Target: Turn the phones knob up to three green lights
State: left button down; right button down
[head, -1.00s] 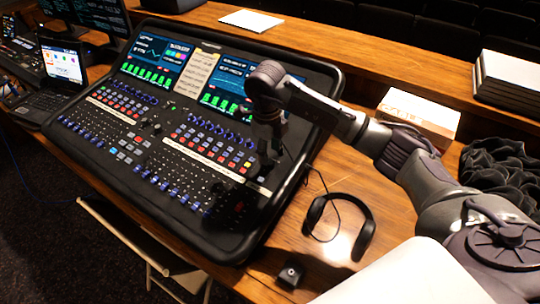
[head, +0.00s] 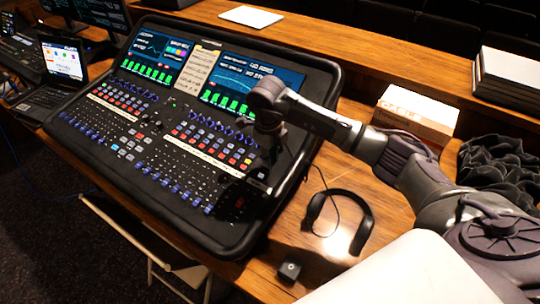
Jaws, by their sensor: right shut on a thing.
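The mixing desk (head: 262,235) is a large black console, tilted on the wooden table. It has rows of faders, coloured buttons and small knobs below two screens. My right gripper (head: 268,150) points down at the right part of the desk, by the end of a row of coloured buttons. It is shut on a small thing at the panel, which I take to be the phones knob. The knob itself is hidden behind the gripper and its shadow. I cannot make out its green lights. My left gripper is not in view.
Headphones (head: 368,232) and a small black box (head: 289,271) lie on the table right of the desk. A cardboard box (head: 416,112), black cloth (head: 495,170) and stacked books (head: 505,75) are farther right. A laptop (head: 62,62) stands at the left.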

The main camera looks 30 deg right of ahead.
jog(key=shift+m, duration=0.3)
jog(key=shift+m+b, duration=0.55)
jog(key=shift+m, duration=0.35)
jog(key=m+b, duration=0.1)
jog(key=m, duration=0.2)
jog(key=shift+m, duration=0.3)
jog(key=m+b, duration=0.1)
jog(key=m, duration=0.2)
jog(key=shift+d+m+b, duration=0.1)
jog(key=shift+m+b, duration=0.3)
jog(key=shift+m, duration=1)
jog(key=c, duration=1)
grip_release()
